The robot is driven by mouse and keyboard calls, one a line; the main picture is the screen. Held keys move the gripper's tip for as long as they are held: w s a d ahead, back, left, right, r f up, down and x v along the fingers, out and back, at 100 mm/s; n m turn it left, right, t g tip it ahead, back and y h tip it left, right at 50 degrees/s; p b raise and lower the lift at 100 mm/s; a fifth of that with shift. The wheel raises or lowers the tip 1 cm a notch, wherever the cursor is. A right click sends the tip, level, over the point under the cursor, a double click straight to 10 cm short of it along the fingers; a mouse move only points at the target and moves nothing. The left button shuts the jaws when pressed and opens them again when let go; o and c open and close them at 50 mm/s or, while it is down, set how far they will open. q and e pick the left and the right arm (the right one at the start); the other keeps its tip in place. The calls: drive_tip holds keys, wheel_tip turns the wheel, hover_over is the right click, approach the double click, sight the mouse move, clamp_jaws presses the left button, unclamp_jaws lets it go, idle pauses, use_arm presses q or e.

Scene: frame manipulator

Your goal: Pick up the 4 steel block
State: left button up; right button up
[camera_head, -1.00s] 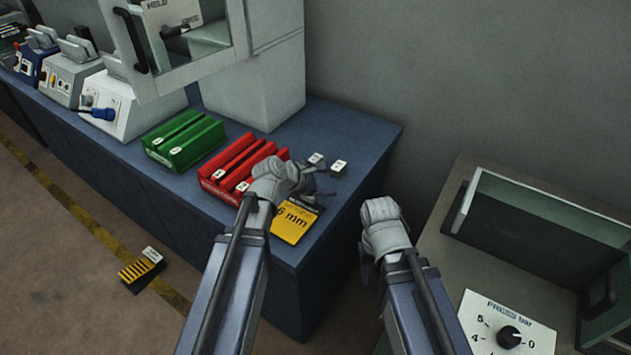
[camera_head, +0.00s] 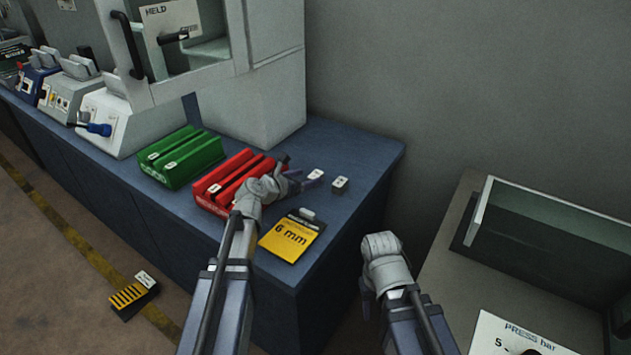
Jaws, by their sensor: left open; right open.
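Two small blocks with white labelled tops stand on the blue bench near its right end: one block (camera_head: 315,175) beside my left gripper, and a grey steel block (camera_head: 340,184) slightly further right. Their numbers are too small to read surely, so I cannot tell which is the 4. My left gripper (camera_head: 296,175) is open, pointing right, with its fingers close to the nearer block; I cannot tell whether they touch it. My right gripper (camera_head: 384,262) is open and empty in front of the gap right of the bench; its fingers are mostly hidden.
A red slotted holder (camera_head: 212,186) and a green one (camera_head: 180,157) stand left of the gripper. A yellow 6 mm card (camera_head: 288,237) lies at the bench's front. The press (camera_head: 545,225) stands at right. A striped block (camera_head: 133,295) lies on the floor.

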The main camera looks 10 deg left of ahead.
sight(315, 175)
use_arm(q)
drive_tip(key=b+x, duration=0.2)
drive_tip(key=x, duration=0.3)
drive_tip(key=shift+d, duration=0.2)
drive_tip(key=shift+r, duration=0.1)
clamp_jaws()
idle(0.3)
